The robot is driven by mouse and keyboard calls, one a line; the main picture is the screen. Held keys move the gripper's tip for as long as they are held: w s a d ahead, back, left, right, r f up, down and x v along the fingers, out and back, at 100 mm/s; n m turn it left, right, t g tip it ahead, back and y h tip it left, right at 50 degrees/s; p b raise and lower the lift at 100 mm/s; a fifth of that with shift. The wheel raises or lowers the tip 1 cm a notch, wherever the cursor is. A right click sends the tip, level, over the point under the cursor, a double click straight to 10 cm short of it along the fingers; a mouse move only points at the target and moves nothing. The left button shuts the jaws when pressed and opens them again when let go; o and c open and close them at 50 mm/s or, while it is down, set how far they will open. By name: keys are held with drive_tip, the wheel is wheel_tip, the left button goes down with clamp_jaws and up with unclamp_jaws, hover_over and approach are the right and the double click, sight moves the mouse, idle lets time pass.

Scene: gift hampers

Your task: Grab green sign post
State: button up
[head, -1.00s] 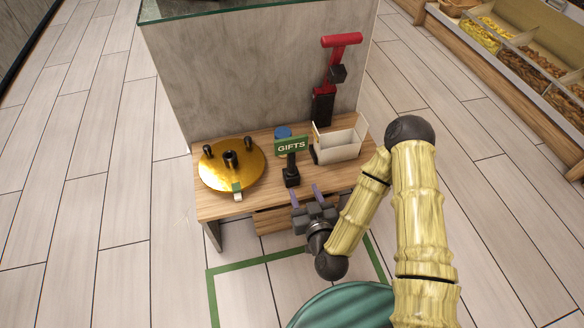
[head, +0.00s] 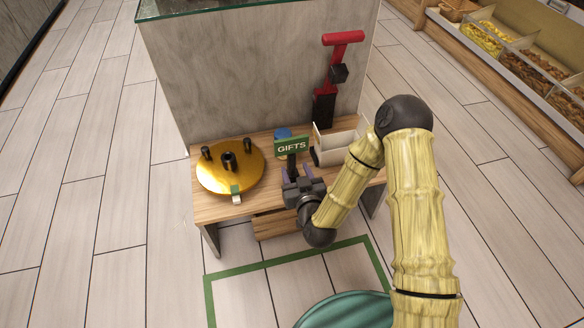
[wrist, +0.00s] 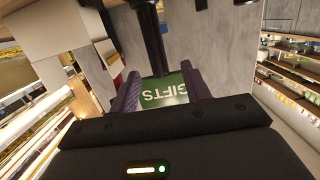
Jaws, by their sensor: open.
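The green sign post (head: 291,146) reads "GIFTS" and stands upright on the wooden table, on a dark post. My gripper (head: 297,174) is at the front of the post, just below the sign board, and hides the base. In the wrist view the green sign (wrist: 166,91) appears upside down between the two purple fingers of my gripper (wrist: 160,90). The fingers are apart, one on each side. Whether either finger touches the post cannot be told.
A gold round plate (head: 230,170) with black knobs lies left on the wooden table (head: 215,209). A white bin (head: 338,143) stands right of the sign, a blue round item (head: 283,133) behind it. A red-handled tool (head: 335,70) stands by the grey panel (head: 250,70).

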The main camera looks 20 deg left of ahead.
sight(292, 161)
drive_tip(key=shift+b+x, duration=0.35)
drive_tip(key=shift+x, duration=1.2)
drive_tip(key=shift+w, duration=0.1)
drive_tip(key=shift+w+a+f+b, duration=0.1)
drive_tip(key=shift+w+a+b, duration=0.05)
drive_tip(key=shift+w+b, duration=0.15)
drive_tip(key=b+x, duration=0.2)
drive_tip(key=x, duration=0.2)
drive_tip(key=shift+w, duration=0.2)
drive_tip(key=shift+c, duration=0.2)
clamp_jaws()
